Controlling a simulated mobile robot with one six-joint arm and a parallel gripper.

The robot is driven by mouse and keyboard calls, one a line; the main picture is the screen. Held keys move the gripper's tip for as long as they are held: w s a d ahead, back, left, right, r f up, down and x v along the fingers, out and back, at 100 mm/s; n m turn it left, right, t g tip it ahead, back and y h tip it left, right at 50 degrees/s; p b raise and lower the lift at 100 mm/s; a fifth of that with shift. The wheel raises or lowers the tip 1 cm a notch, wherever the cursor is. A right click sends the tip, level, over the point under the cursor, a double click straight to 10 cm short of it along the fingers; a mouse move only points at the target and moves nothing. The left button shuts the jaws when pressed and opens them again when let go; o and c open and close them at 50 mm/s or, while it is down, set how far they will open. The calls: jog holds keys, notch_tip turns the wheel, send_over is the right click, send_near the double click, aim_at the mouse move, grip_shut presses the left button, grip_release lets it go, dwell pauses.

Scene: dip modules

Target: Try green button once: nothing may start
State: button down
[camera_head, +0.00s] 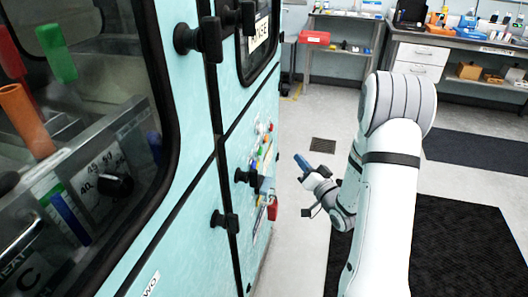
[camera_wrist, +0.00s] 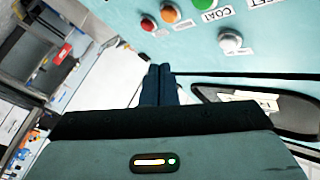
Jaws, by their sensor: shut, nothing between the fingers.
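In the wrist view a green button (camera_wrist: 204,3) is cut by the top edge, on the teal machine panel (camera_wrist: 275,55). An orange button (camera_wrist: 171,14) and a red button (camera_wrist: 148,23) sit left of it. A white knob (camera_wrist: 230,41) is below it, by a "COAT" label. My gripper (camera_wrist: 160,70) is shut and empty, its dark fingertips below the buttons in the picture and not over the green one. In the head view my gripper (camera_head: 302,161) is right of the machine's side, apart from it. The buttons there are small and partly hidden.
Black latches (camera_head: 246,177) stick out from the teal machine (camera_head: 195,150) near the panel. A red part (camera_head: 272,208) hangs low on its side. Open grey floor (camera_head: 310,120) and a dark mat (camera_head: 455,240) lie to the right. Benches (camera_head: 465,45) stand behind.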

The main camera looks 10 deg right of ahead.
aim_at(260, 151)
jog(key=w+a+p, duration=0.1)
jog(key=w+a, duration=0.2)
jog(key=a, duration=0.4)
jog(key=shift+w+a, duration=0.15)
jog(key=shift+a, duration=0.25)
jog(key=shift+a, duration=0.15)
dwell(1.7)
jog(key=shift+w+a+b, duration=0.2)
jog(key=shift+a+b, duration=0.05)
jog(key=shift+b, duration=0.1)
jog(key=shift+w+a+b, duration=0.15)
jog(key=shift+a+b, duration=0.15)
jog(key=shift+a, duration=0.1)
dwell(0.7)
jog(key=shift+s+d+b, duration=0.3)
jog(key=shift+d+b, duration=0.1)
jog(key=shift+d, duration=0.35)
jog(key=shift+d, duration=0.1)
